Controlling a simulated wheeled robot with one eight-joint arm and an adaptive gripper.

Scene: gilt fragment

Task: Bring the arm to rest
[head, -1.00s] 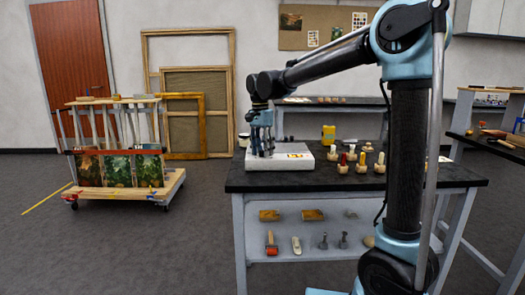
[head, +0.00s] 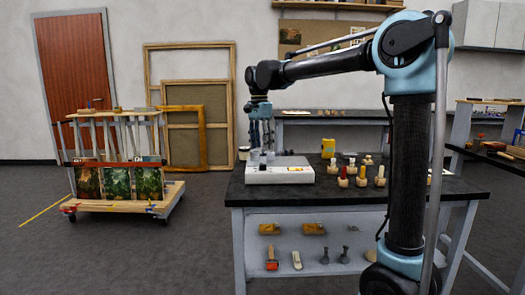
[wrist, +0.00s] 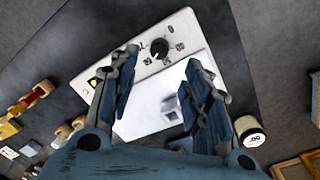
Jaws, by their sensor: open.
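My arm reaches left across the workbench in the head view. My gripper (head: 260,138) hangs pointing down above a white box-like device, with a visible gap below its fingers. In the wrist view my gripper (wrist: 163,58) has its two blue-grey fingers spread apart, with nothing held between them. The white device (head: 280,176) sits at the bench's left end. In the wrist view the device (wrist: 143,112) shows a black knob, and a small grey block (wrist: 172,108) stands on its pale top between the fingers.
A cart with pictures (head: 120,205) stands left. Open floor (head: 190,260) lies between cart and bench.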

